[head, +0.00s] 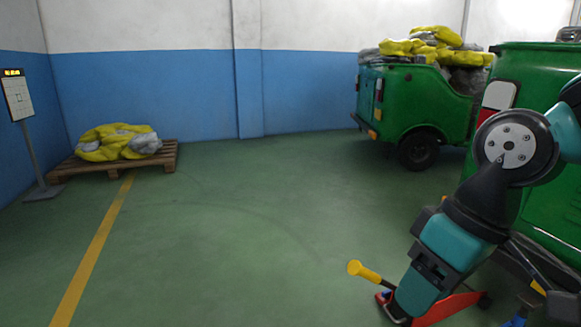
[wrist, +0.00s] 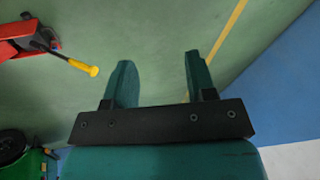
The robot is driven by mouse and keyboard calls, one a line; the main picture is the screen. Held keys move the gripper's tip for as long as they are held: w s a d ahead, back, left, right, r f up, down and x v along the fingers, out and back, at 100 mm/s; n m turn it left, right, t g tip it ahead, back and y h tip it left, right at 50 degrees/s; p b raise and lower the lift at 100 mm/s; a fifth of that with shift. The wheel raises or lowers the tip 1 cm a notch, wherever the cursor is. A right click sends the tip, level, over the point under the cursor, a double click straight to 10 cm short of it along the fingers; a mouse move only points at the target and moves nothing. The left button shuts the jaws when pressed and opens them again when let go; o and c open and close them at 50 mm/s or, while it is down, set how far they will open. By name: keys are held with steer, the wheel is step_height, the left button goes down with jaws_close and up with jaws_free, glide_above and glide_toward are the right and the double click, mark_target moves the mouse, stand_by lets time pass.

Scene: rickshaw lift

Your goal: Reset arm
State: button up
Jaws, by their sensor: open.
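My arm (head: 462,232) shows at the right of the head view, bent at its joint and reaching down toward the floor; the gripper's fingers are hidden there. In the wrist view my gripper (wrist: 158,82) has its two teal fingers well apart with nothing between them. Green floor and a yellow line show beyond the fingers.
A red jack with a yellow-tipped handle (head: 365,272) stands behind the lower arm; its handle also shows in the wrist view (wrist: 80,66). A green rickshaw (head: 545,200) is at right, another (head: 400,100) behind. A pallet (head: 165,158) holds sacks. The middle floor is clear.

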steer(key=s+a+r+p, duration=0.1)
steer(key=s+p, duration=0.1)
steer(key=s, duration=0.6)
step_height(320, 180, up, 38)
steer(key=p, duration=3.7)
steer(key=shift+w, duration=0.45)
steer(key=shift+f, duration=0.1)
